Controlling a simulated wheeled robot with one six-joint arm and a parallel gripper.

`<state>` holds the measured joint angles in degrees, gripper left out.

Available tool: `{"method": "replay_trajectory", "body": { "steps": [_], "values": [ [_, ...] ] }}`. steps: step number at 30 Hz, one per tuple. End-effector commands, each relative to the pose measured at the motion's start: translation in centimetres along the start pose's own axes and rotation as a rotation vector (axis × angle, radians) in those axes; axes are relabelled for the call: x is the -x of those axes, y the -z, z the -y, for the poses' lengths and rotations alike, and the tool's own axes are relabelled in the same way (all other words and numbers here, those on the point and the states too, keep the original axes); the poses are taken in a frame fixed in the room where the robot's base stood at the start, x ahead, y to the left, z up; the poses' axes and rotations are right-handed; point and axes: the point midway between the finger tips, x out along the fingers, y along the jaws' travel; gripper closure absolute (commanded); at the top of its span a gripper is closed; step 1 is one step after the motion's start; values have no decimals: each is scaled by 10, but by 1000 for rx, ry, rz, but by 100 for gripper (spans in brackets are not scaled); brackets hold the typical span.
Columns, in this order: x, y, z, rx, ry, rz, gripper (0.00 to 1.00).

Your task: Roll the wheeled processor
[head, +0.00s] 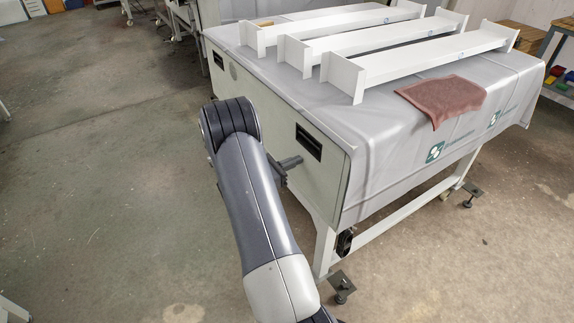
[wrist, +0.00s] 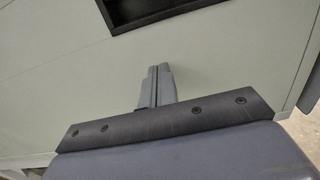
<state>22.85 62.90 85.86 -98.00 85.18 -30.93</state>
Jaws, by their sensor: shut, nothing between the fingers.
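The wheeled processor (head: 334,177) is a large pale grey-green cabinet on a legged frame, with a grey cover over its top. Its near end panel also fills the wrist view (wrist: 60,75). A dark recessed slot (head: 309,142) sits in this panel near the top, and its edge shows in the wrist view (wrist: 150,10). My gripper (head: 298,161) is beside the panel, just below and left of this slot. In the wrist view its fingers (wrist: 158,68) are shut together with nothing between them. I cannot tell whether the fingertips touch the panel.
Several white beams (head: 420,62) and a reddish cloth (head: 442,96) lie on the cover. Levelling feet (head: 342,286) and a small dark caster (head: 346,242) show under the frame. A workbench with coloured bins (head: 556,72) stands at right. The floor at left (head: 90,170) is clear.

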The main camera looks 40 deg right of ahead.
Motion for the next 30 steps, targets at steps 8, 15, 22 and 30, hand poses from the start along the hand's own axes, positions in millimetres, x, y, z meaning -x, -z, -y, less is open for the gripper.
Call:
{"method": "replay_trajectory", "body": {
  "steps": [8,15,22,30],
  "values": [
    [0,0,0,0,0,0,100],
    [-16,1,0,-2,3,0,100],
    [-62,0,0,-7,4,2,100],
    [-132,0,0,-8,3,3,100]
  ]
}}
